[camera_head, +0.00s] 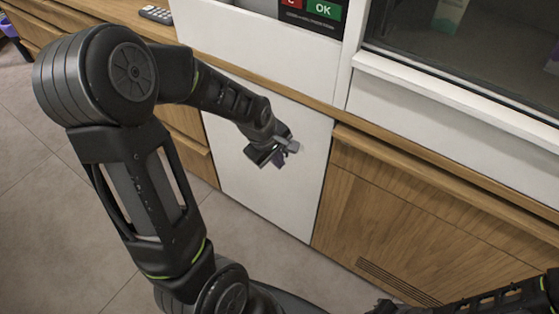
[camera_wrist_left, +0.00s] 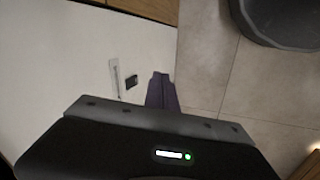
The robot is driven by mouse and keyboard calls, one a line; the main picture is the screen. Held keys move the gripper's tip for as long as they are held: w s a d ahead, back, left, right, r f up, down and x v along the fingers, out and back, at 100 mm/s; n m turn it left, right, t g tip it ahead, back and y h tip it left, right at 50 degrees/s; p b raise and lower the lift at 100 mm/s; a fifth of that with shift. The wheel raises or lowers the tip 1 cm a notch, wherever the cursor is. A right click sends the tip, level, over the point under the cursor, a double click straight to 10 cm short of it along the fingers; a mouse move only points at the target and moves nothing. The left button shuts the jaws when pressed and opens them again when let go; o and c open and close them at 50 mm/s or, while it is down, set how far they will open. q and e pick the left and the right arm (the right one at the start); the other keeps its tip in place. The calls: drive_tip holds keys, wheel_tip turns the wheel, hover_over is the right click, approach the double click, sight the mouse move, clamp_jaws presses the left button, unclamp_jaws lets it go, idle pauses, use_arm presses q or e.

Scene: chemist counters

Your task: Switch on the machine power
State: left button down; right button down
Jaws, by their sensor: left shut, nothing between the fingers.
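The white machine (camera_head: 275,55) stands along the counter, with a white lower panel (camera_head: 225,140) below the wooden edge. In the left wrist view a small black switch-like part (camera_wrist_left: 131,83) sits on the white panel (camera_wrist_left: 60,70), beside a narrow pale label strip (camera_wrist_left: 115,78). My left gripper (camera_head: 284,152) is in front of the lower panel, shut and empty. Its closed fingers (camera_wrist_left: 161,92) show in the left wrist view to the right of the black part; I cannot tell whether they touch the panel. My right arm enters at bottom right; its dark end (camera_head: 385,306) is cut off by the frame.
A screen with a green OK key (camera_head: 323,10) is above the counter edge. A wooden cabinet (camera_head: 400,220) with a vent is to the right, under a glass-fronted case (camera_head: 480,50). A keypad (camera_head: 156,14) lies on the counter at left. The tiled floor (camera_head: 50,190) is clear at left.

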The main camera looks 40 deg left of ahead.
sight(284, 152)
use_arm(q)
drive_tip(key=a+r, duration=0.1)
drive_tip(key=a+r+n, duration=0.2)
drive_tip(key=shift+s+a+y, duration=0.3)
drive_tip(key=shift+s+a, duration=0.1)
use_arm(e)
drive_tip(key=shift+f, duration=0.45)
use_arm(q)
drive_tip(key=shift+f, duration=0.1)
